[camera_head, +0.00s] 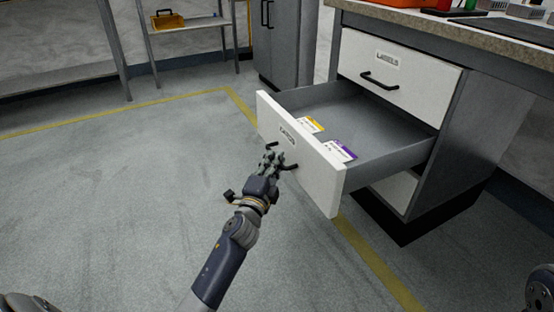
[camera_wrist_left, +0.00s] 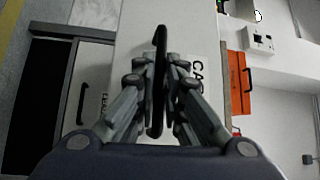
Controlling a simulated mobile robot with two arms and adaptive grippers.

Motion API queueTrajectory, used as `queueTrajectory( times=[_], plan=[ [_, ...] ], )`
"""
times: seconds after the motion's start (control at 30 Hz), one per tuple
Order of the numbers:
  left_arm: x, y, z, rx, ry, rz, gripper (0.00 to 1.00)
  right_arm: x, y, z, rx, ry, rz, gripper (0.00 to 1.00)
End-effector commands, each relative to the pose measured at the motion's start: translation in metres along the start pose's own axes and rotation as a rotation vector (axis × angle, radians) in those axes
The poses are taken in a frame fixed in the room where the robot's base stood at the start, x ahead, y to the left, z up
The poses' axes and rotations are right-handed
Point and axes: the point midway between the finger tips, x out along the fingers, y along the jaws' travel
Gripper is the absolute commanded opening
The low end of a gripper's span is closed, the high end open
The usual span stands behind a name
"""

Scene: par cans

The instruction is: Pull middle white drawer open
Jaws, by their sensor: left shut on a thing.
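The middle white drawer (camera_head: 318,172) stands pulled far out of the cabinet, with its grey inside in view. It holds a yellow-and-white packet (camera_head: 310,125) and a purple-and-white packet (camera_head: 341,150) close behind its front. My left gripper (camera_head: 276,160) is at the drawer front, with its fingers shut on the black handle (camera_head: 291,167). In the left wrist view the fingers close on both sides of the dark handle (camera_wrist_left: 159,75), over the white drawer front (camera_wrist_left: 203,50). Part of the handle is hidden by the fingers. My right gripper is not clearly in view.
The upper drawer (camera_head: 398,72), labelled "LABELS", is closed above the open one. A worktop (camera_head: 470,35) lies over the cabinet. A shelf with a yellow bin (camera_head: 167,20) stands at the back left. The floor (camera_head: 120,190) left of the drawer is clear.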

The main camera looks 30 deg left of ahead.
Motion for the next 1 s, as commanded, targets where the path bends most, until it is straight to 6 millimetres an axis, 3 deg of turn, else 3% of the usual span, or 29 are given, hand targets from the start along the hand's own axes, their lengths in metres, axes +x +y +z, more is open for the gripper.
queueTrajectory(
  times=[0.27,0.3,0.37,0.4,0.77,1.0],
  plan=[
    [0.000,0.001,0.002,0.001,-0.004,0.001,0.00,-0.001,0.000,0.000,-0.002,-0.002,0.000,0.40],
    [0.000,0.001,0.002,0.001,-0.004,0.001,0.14,-0.001,0.000,0.000,-0.002,-0.002,0.000,0.40],
    [0.000,0.001,0.002,0.001,-0.004,0.001,0.28,-0.001,0.000,0.000,-0.002,-0.002,0.000,0.40],
    [0.000,0.001,0.002,0.001,-0.003,0.001,0.30,-0.001,0.000,0.000,-0.002,-0.002,0.000,0.40],
    [-0.002,0.001,0.001,0.000,-0.001,0.001,0.30,0.001,0.002,-0.002,0.000,0.005,0.009,0.40],
    [-0.034,0.002,0.000,-0.002,-0.001,0.004,0.30,0.001,0.001,-0.001,0.000,0.004,0.006,0.40]
  ],
)
